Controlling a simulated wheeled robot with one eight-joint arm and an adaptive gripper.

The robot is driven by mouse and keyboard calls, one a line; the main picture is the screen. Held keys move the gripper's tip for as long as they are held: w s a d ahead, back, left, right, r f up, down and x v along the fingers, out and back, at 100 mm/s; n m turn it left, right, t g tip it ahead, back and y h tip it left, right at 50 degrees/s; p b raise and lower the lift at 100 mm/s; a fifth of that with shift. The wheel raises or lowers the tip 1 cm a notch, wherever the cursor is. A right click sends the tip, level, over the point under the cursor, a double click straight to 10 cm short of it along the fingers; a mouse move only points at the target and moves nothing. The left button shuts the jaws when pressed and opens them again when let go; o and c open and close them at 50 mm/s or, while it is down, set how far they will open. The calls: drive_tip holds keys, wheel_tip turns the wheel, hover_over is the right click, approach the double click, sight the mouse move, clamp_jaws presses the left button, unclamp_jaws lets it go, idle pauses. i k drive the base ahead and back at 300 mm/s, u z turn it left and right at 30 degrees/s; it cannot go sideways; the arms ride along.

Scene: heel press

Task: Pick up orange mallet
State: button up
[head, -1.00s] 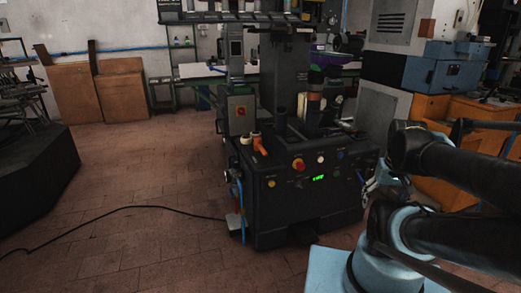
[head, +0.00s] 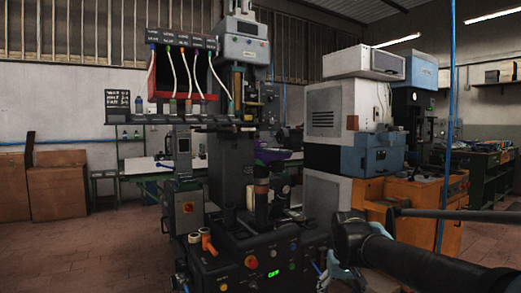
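An orange tool-like thing (head: 208,243), which looks like the orange mallet, rests on the left front corner of the dark press machine (head: 250,250). It is small in the head view, so its head and handle are hard to tell apart. A small pale object stands just left of it. My arm shows at the lower right, well to the right of the orange thing and apart from it. I cannot make out my gripper's fingers; a pale blue-grey part of my arm shows at the bottom, right of the press.
The press has buttons and a green display (head: 273,273) on its front. An orange cabinet (head: 400,208) and a grey-blue machine (head: 365,155) stand at the right. A long light table runs behind the press. Open tiled floor lies at the left.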

sight(207, 246)
drive_tip(key=z, duration=1.65)
drive_tip(key=k, duration=1.2)
drive_tip(key=u, duration=1.65)
drive_tip(key=i, duration=0.95)
